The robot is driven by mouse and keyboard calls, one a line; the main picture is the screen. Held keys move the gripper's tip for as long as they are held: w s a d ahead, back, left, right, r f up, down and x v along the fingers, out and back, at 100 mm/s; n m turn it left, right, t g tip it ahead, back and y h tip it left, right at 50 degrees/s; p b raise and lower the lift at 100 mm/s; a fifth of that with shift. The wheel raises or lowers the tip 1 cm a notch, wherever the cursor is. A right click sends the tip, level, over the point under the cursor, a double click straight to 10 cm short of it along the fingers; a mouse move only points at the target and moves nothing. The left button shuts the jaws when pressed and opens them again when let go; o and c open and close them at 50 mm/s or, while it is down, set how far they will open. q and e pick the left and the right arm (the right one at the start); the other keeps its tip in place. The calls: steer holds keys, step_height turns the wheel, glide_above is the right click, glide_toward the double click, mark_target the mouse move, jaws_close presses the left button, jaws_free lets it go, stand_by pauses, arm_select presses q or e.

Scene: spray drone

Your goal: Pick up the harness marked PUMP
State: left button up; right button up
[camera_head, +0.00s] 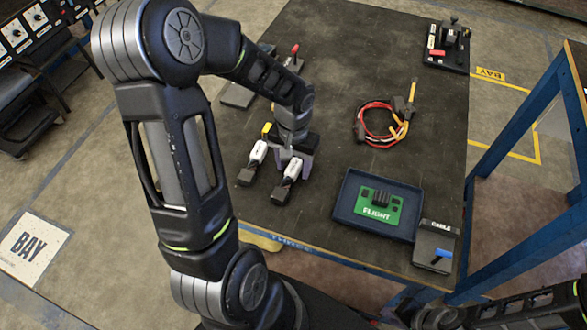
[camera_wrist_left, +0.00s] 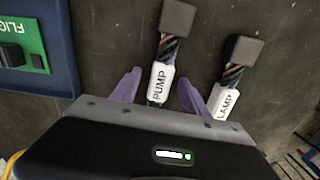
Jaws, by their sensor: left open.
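The harness marked PUMP (camera_wrist_left: 167,56) lies on the dark table, with a white label, twisted wires and a black connector block. It also shows in the head view (camera_head: 286,183). My left gripper (camera_wrist_left: 160,92) is open, its purple fingers on either side of the PUMP label; I cannot tell whether they touch it. In the head view my left gripper (camera_head: 292,157) reaches down over the table. The harness marked LAMP (camera_wrist_left: 230,100) lies beside it, outside the fingers; in the head view it is to the left (camera_head: 253,163).
A blue tray (camera_head: 343,207) holding a green FLIGHT board (camera_head: 378,213) is right of the harnesses. A box marked CABLE (camera_head: 436,245) stands at the table corner. A red wire loop (camera_head: 364,127) lies farther back. Blue rack posts (camera_head: 520,125) stand at the right.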

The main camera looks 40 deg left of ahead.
arm_select(q)
jaws_close()
stand_by(0.5)
